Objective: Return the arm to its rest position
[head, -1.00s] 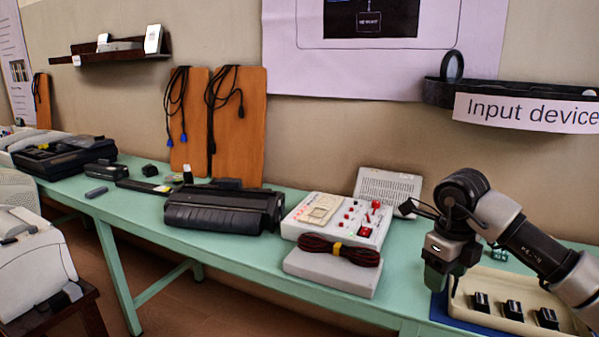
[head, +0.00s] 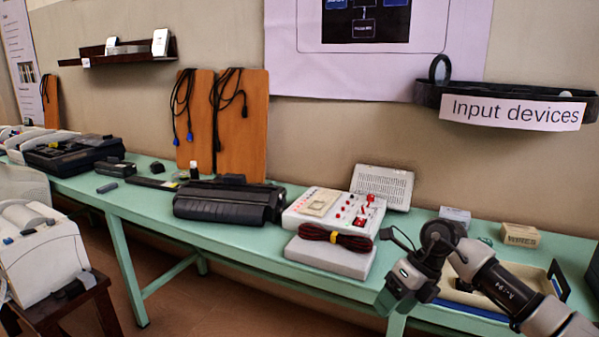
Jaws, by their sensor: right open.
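My right arm comes in from the lower right. Its gripper (head: 390,298) is at the front edge of the green table, with its dark fingers pointing down and left. It is open, and I see nothing held in it. My arm passes in front of a cream tray (head: 458,296) and hides much of it and its contents. My left gripper is not in view.
A white box with red knobs (head: 345,207) and a grey box with a coiled cable (head: 328,257) stand left of my gripper. A grey perforated panel (head: 382,186) leans behind. The floor in front is open.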

